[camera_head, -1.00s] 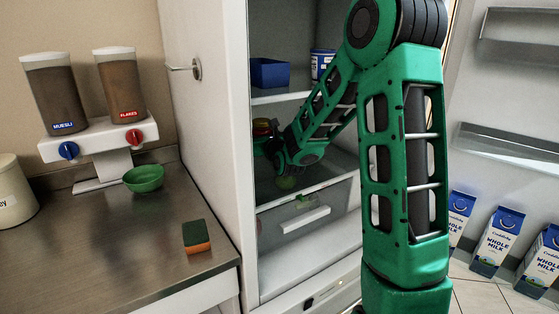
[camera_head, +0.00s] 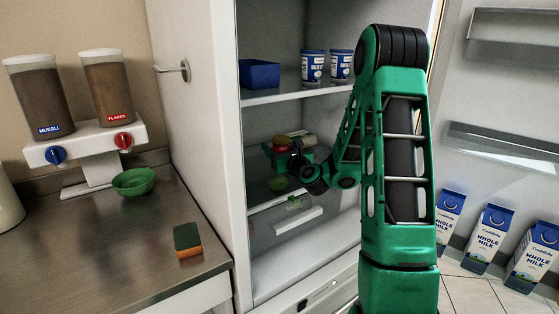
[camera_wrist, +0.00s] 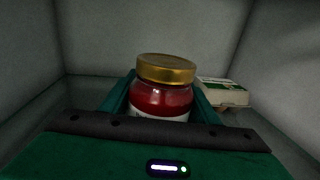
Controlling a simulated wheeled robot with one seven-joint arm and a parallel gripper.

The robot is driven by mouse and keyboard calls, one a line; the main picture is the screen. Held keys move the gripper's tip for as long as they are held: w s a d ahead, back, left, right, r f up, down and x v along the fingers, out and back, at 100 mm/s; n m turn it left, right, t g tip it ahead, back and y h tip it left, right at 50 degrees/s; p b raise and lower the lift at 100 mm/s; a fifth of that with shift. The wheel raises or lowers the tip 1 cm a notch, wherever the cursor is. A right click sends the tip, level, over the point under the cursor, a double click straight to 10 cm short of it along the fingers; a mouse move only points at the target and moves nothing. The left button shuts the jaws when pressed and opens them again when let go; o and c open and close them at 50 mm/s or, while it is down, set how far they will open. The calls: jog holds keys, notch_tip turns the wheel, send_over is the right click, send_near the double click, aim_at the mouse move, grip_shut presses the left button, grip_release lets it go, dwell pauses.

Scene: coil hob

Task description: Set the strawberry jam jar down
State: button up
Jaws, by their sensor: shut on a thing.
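The strawberry jam jar (camera_wrist: 162,98) stands upright between my gripper's fingers in the wrist view, with a gold lid, dark red contents and part of a white label. My gripper (camera_wrist: 160,108) is shut on it. In the head view the jar (camera_head: 281,144) shows small inside the open fridge, at my gripper (camera_head: 283,155), above the lower glass shelf (camera_head: 262,201). I cannot tell whether the jar's base touches the shelf, as my gripper hides it.
An egg carton (camera_wrist: 224,93) lies right of the jar. The upper shelf holds a blue box (camera_head: 259,74) and two blue-and-white tubs (camera_head: 313,66). The fridge's left wall (camera_head: 200,130) is close. Milk cartons (camera_head: 490,238) stand in the open door.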

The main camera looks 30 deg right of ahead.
jog(key=shift+s+d+f, duration=0.15)
jog(key=shift+d+f, duration=0.05)
jog(key=shift+d, duration=0.25)
jog(key=shift+f, duration=2)
jog(key=o, duration=1.5)
jog(key=shift+f, duration=0.1)
